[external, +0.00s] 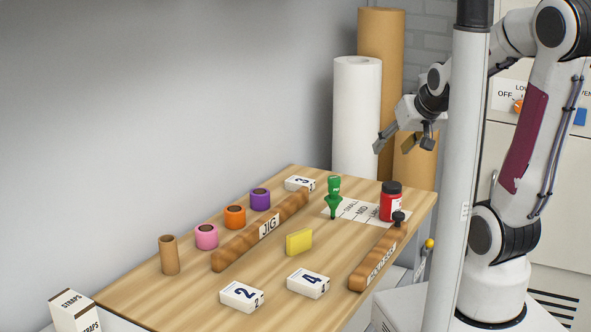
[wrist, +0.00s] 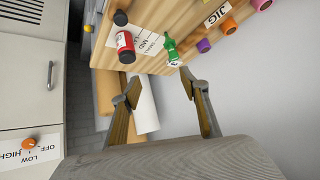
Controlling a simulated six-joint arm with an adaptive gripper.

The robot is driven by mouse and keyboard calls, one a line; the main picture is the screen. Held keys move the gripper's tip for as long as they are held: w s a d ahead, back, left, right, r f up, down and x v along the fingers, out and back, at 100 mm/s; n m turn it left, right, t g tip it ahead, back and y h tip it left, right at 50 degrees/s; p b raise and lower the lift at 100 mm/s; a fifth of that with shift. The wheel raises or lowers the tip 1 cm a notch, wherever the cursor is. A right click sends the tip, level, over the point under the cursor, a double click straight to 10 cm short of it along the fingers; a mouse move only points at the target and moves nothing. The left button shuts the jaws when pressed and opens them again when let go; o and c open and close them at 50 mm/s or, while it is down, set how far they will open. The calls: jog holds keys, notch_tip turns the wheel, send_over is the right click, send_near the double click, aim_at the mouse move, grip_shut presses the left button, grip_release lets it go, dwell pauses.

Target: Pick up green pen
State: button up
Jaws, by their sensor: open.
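The green pen (external: 334,200) stands upright near the far right part of the wooden table, at the edge of a white labelled sheet (external: 349,213). In the wrist view the green pen (wrist: 171,50) shows near the table edge, beyond my fingertips. My gripper (external: 403,146) is open and empty, raised above the table's far right end, above and to the right of the pen. In the wrist view the two fingers of my gripper (wrist: 161,92) are spread wide, with nothing between them.
A red jar (external: 391,203) with a black lid stands right of the pen. Two wooden bars (external: 232,253), (external: 368,272) flank the table middle. A yellow block (external: 299,242), numbered boxes and coloured rolls lie around. Tall rolls (external: 357,115) stand behind the table.

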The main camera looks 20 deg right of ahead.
aim_at(334, 181)
jog(key=w+a+f+m+t+h, duration=0.1)
jog(key=w+a+f+t, duration=0.15)
jog(key=w+f, duration=0.4)
jog(key=w+a+f+t, duration=0.2)
jog(key=w+f+t, duration=0.15)
jog(key=w, duration=0.55)
jog(key=f, duration=0.2)
jog(key=a+f+t, duration=0.1)
jog(key=f, duration=0.1)
jog(key=f+t, duration=0.1)
jog(key=f, duration=0.1)
jog(key=shift+s+a+n, duration=0.15)
jog(key=shift+a+n, duration=0.15)
jog(key=shift+a, duration=0.1)
jog(key=shift+s+a+f+n+t, duration=0.3)
jog(key=shift+s+f+t, duration=0.15)
jog(key=shift+s+t, duration=0.25)
jog(key=shift+w, duration=0.15)
jog(key=shift+w, duration=1.2)
